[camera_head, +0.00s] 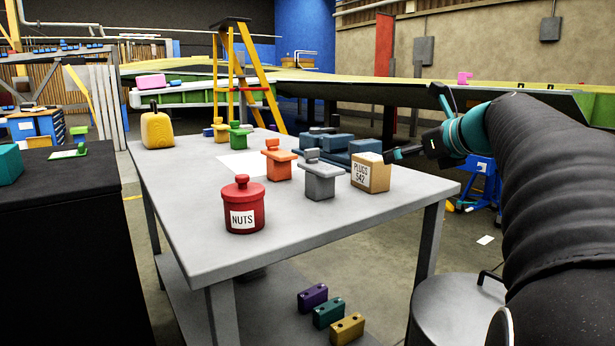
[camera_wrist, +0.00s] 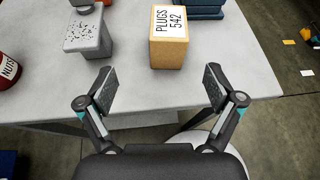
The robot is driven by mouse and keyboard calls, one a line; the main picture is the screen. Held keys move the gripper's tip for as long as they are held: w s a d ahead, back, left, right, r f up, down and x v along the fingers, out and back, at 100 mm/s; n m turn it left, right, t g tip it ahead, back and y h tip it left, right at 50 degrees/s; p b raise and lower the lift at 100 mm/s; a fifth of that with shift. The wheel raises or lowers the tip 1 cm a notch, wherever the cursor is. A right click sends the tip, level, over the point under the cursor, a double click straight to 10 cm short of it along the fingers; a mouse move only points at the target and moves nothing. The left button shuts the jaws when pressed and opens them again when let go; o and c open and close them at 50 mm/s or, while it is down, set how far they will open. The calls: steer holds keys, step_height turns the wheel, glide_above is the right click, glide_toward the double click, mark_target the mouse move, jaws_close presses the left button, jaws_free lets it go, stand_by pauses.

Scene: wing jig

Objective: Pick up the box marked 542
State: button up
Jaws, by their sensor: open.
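The tan box marked PLUGS 542 (camera_head: 371,176) stands upright near the right edge of the grey table. Its white label faces the front left in the head view. In the wrist view the box (camera_wrist: 168,48) is ahead of my gripper, just above the gap between the fingers. My gripper (camera_wrist: 160,88) is open and empty, with the two fingers spread wide apart and not touching the box.
A grey block-shaped item (camera_head: 320,180) stands close left of the box, with an orange one (camera_head: 279,162) behind it. Blue blocks (camera_head: 345,146) sit behind the box. A red NUTS jar (camera_head: 243,205) stands at the table's front. The table's right edge (camera_head: 440,192) is clear beside the box.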

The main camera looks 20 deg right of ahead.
mark_target(376, 158)
steer(key=shift+m, duration=0.5)
steer(key=x, duration=0.4)
steer(key=b+x, duration=0.1)
steer(key=x, duration=0.4)
steer(key=d+r+x, duration=0.1)
steer(key=x, duration=0.3)
steer(key=shift+w+f+b, duration=0.15)
steer(key=shift+w+b, duration=0.15)
steer(key=shift+w, duration=0.35)
steer(key=c, duration=1.4)
